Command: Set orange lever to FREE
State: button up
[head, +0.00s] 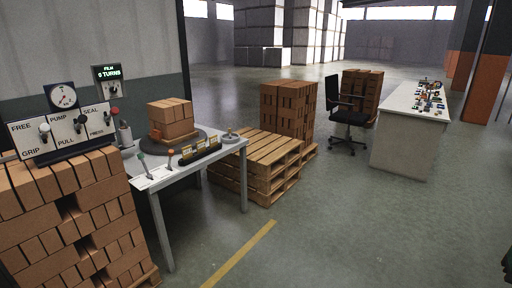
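A lever with an orange knob (170,153) stands upright on a low white plate on the grey table at left. Any lettering on that plate is too small to read. A lever with a green knob (141,158) stands to its left on the plate. On the brick stack farther left is a control panel (66,133) with FREE above GRIP, PUMP above PULL, and SEAL above PRESS. The lever (44,129) beside FREE and GRIP has a pale knob that appears raised.
The grey table (153,184) also carries bricks on a dark round turntable (190,142) and a black rack. A display (108,73) reads "FILM 0 TURNS" beside a dial (62,96). Pallets (265,180) stand right of the table. The floor in front is clear.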

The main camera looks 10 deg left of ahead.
aim_at(171, 153)
jog(key=u, duration=0.55)
jog(key=i, duration=1.35)
jog(key=u, duration=0.45)
